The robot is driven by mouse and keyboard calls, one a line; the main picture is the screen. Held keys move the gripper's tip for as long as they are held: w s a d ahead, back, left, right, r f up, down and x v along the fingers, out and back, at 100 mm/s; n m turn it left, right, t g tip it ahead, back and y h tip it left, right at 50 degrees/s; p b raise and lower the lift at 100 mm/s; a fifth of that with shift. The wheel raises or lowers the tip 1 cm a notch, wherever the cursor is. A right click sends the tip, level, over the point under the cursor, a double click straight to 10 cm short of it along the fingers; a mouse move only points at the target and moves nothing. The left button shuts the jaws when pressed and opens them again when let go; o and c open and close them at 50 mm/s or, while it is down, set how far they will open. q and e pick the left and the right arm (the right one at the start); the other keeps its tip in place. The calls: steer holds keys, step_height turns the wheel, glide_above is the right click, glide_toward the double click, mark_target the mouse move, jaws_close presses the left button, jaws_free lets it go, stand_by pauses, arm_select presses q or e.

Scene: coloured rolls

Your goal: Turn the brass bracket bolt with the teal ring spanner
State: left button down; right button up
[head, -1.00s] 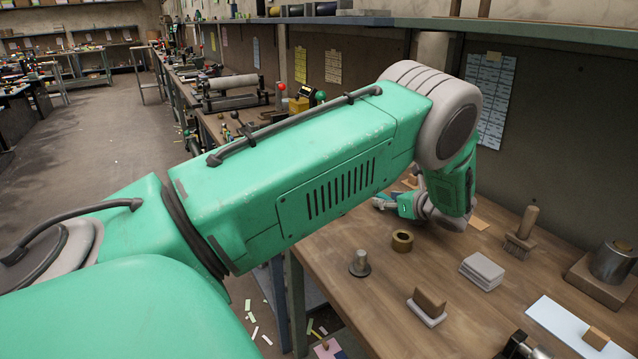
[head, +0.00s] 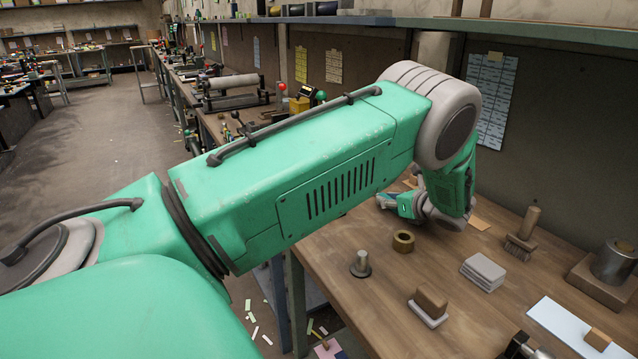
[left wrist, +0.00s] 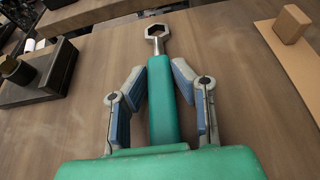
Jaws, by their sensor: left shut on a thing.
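The teal ring spanner (left wrist: 162,110) shows in the left wrist view, with a teal handle and a bare metal ring end (left wrist: 157,34) pointing away from me. My left gripper (left wrist: 160,76) is shut on its handle, one finger on each side, above the wooden bench top. The ring is clear of the fingers, with nothing seen inside it. In the head view my left gripper (head: 390,201) is small and partly hidden behind my own arm. I cannot make out the brass bracket bolt for certain. My right gripper does not show.
In the left wrist view a dark block with a round post (left wrist: 22,72) stands left, and a tan block (left wrist: 292,23) sits right. In the head view a brass ring (head: 403,241), a metal peg (head: 360,264), white slabs (head: 483,272) and a brush (head: 522,246) occupy the bench.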

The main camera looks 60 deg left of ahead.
arm_select(q)
steer(key=shift+r+p, duration=2.15)
steer(key=shift+r, duration=0.9)
steer(key=shift+d, duration=0.1)
steer(key=s+d+n+g, duration=0.1)
steer(key=s+d+g, duration=0.1)
steer(key=s, duration=0.2)
steer(key=s+d+r+n+g+p, duration=0.1)
steer(key=s+d+n, duration=0.1)
steer(key=s, duration=0.3)
steer(key=s+d+r+n+g+p, duration=0.1)
steer(key=s+d+g, duration=0.1)
steer(key=s, duration=0.2)
steer(key=shift+s+d+n+g+h, duration=0.15)
steer(key=shift+d+n+g+h, duration=0.15)
steer(key=shift+d+n+h, duration=0.1)
steer(key=shift+s+a, duration=0.1)
steer(key=shift+s, duration=0.15)
steer(key=shift+s+a+f, duration=0.1)
steer(key=shift+a+f, duration=0.05)
steer(key=shift+a, duration=0.15)
steer(key=x, duration=0.5)
steer(key=shift+a+p, duration=0.2)
steer(key=shift+p, duration=0.1)
steer(key=shift+s+a+f, duration=0.1)
steer(key=shift+a+f, duration=0.15)
steer(key=shift+a, duration=0.1)
